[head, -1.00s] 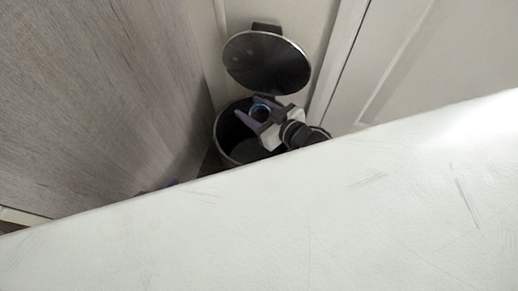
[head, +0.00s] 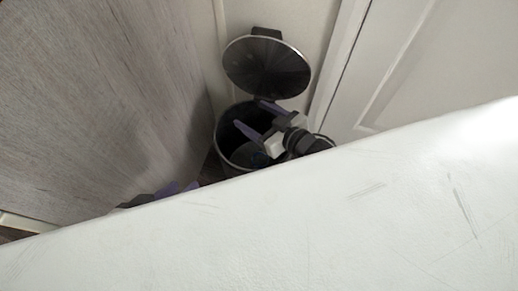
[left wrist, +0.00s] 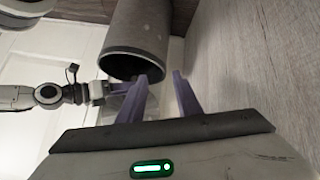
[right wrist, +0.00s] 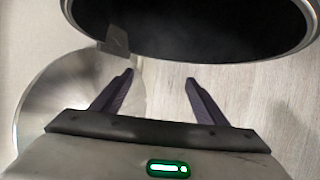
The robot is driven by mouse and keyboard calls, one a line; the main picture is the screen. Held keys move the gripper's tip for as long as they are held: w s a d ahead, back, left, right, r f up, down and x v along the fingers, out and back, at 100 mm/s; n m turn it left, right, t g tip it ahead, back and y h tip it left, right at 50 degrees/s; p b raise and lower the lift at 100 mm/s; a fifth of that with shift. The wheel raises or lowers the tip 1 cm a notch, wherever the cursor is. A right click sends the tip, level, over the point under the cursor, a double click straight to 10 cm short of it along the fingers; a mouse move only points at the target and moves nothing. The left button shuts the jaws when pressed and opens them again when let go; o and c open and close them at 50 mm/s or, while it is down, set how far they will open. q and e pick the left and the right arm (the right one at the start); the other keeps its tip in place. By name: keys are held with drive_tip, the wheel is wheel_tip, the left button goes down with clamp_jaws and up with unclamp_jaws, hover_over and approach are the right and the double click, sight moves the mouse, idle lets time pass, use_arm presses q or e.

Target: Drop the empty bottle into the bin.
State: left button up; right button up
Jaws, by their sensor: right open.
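The bin (head: 230,142) is a dark round can in the back corner with its lid (head: 267,66) raised. My right gripper (head: 252,114) is over the bin mouth, open and empty. In the right wrist view its fingers (right wrist: 158,88) are spread with nothing between them, and the dark bin mouth (right wrist: 190,28) lies beyond. My left gripper (head: 180,188) is mostly hidden behind the white surface. In the left wrist view its fingers (left wrist: 157,95) are apart and empty, with the bin behind.
A white worktop (head: 300,220) fills the foreground and hides the bin's front lower part. A grey wood panel (head: 90,90) stands left of the bin. A white panelled door (head: 430,60) is to the right.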

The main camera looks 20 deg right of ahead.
use_arm(q)
drive_tip(key=shift+s+a+r+n+t+y+p, duration=0.1)
drive_tip(key=shift+s+a+n+t+y+p, duration=0.15)
drive_tip(key=shift+a+p, duration=0.45)
drive_tip(key=shift+s+a+n+t+y+p, duration=0.15)
drive_tip(key=shift+a+y+p, duration=0.25)
drive_tip(key=shift+p, duration=0.5)
use_arm(e)
drive_tip(key=v, duration=0.9)
drive_tip(key=shift+a, duration=0.1)
